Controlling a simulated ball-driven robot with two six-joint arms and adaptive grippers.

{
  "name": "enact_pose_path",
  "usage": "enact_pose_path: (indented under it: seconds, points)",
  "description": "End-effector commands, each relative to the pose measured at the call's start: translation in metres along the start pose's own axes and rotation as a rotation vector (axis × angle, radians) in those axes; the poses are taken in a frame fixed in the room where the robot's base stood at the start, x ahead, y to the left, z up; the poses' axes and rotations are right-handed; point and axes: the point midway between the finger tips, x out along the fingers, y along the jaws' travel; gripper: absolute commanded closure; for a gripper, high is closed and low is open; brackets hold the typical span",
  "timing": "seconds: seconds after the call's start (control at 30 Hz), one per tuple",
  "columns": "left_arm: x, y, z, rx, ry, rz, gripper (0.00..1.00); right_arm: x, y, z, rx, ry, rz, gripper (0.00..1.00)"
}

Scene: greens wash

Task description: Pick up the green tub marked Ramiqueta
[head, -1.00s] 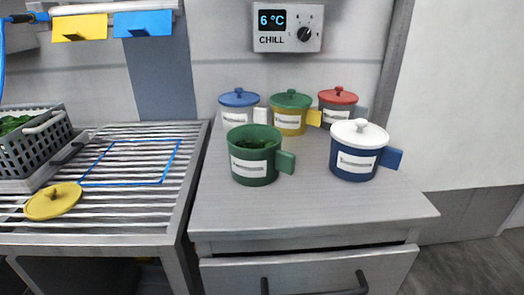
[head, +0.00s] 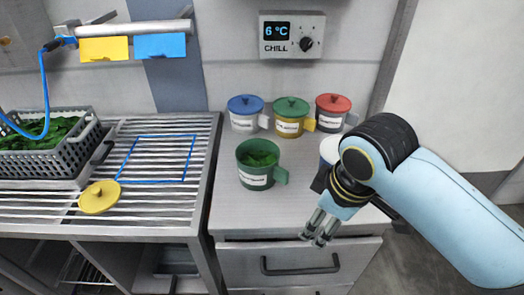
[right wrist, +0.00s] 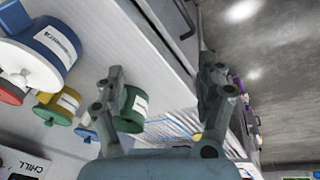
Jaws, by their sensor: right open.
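The green tub (head: 254,176) stands upright and lidless on the grey counter, with leafy greens inside and its handle to the right. Its white label is too small to read in the head view. It also shows in the right wrist view (right wrist: 130,110), beyond my left-hand finger. My right gripper (head: 318,230) is open and empty, pointing down near the counter's front edge, to the right of and nearer than the green tub, apart from it. In the right wrist view its two fingers (right wrist: 160,72) are spread. My left gripper is not in view.
Blue (head: 244,118), yellow green-lidded (head: 289,126) and red-lidded (head: 333,121) tubs stand behind. A white-lidded blue tub (head: 328,150) is partly hidden by my right arm. A yellow lid (head: 99,197) and a crate of greens (head: 78,155) sit on the slatted rack at left.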

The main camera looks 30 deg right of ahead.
Motion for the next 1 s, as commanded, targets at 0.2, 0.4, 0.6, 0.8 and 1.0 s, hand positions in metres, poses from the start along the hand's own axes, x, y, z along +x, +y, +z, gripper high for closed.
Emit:
enact_pose_path:
  seconds: [0.2, 0.4, 0.6, 0.8, 1.0]
  points:
    - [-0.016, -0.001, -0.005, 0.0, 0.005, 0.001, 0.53, -0.009, 0.033, -0.055, -0.411, -0.037, -0.048, 0.28]
    - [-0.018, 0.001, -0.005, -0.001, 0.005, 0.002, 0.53, 0.002, 0.07, -0.111, -0.851, -0.059, -0.132, 0.28]
    - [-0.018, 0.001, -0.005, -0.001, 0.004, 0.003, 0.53, 0.004, 0.093, -0.145, -1.144, -0.046, -0.205, 0.28]
    - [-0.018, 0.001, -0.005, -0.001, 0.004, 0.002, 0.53, 0.026, 0.092, -0.146, -1.194, -0.043, -0.222, 0.28]
    - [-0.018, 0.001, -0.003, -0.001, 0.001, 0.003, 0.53, 0.054, 0.087, -0.142, -1.192, -0.041, -0.219, 0.28]
